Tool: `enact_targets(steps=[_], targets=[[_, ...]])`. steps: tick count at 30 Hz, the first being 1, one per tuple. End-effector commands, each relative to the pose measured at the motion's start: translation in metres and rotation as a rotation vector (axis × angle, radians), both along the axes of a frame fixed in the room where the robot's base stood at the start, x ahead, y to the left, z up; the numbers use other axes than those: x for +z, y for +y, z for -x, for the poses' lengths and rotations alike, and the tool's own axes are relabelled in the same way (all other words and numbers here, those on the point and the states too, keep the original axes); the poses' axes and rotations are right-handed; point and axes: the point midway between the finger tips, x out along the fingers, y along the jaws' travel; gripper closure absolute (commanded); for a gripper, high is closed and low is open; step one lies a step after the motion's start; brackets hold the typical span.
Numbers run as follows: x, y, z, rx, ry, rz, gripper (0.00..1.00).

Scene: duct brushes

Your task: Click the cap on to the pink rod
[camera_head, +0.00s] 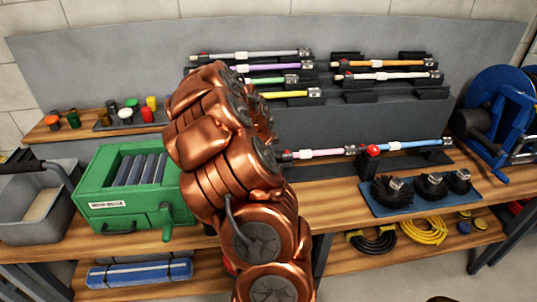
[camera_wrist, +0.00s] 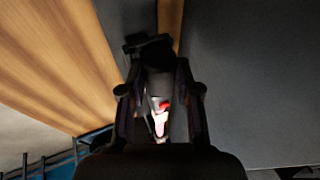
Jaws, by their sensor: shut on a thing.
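The pink rod (camera_head: 325,153) lies level in a dark holder on the bench, right of my arm in the head view. Its left end is close to my arm. In the wrist view my gripper (camera_wrist: 155,65) is dark, with a finger on each side. It is shut on a small dark piece, which looks like the cap, but its outline is hard to make out. A pale pink and red patch (camera_wrist: 160,115) shows between the fingers. In the head view my arm hides the gripper and the cap. I cannot tell whether the cap touches the rod.
A red knob (camera_head: 373,150) and a blue rod (camera_head: 415,145) follow to the right. Black brushes lie on a blue mat (camera_head: 408,209). A green box (camera_head: 95,192) and several coloured caps stand left.

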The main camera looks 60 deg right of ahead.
Motion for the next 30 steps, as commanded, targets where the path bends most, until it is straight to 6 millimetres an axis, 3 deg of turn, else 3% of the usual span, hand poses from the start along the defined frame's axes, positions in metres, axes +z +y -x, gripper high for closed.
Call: enact_targets(steps=[1, 6, 7, 15, 30], targets=[[-0.008, 0.002, 0.011, -0.007, 0.023, -0.019, 1.0], [-0.009, 0.003, 0.012, -0.007, 0.024, -0.02, 1.0], [-0.009, 0.003, 0.012, -0.007, 0.024, -0.02, 0.67], [-0.008, 0.002, 0.011, -0.006, 0.023, -0.018, 0.39], [0.009, 0.005, 0.007, -0.003, 0.015, -0.004, 0.38]])
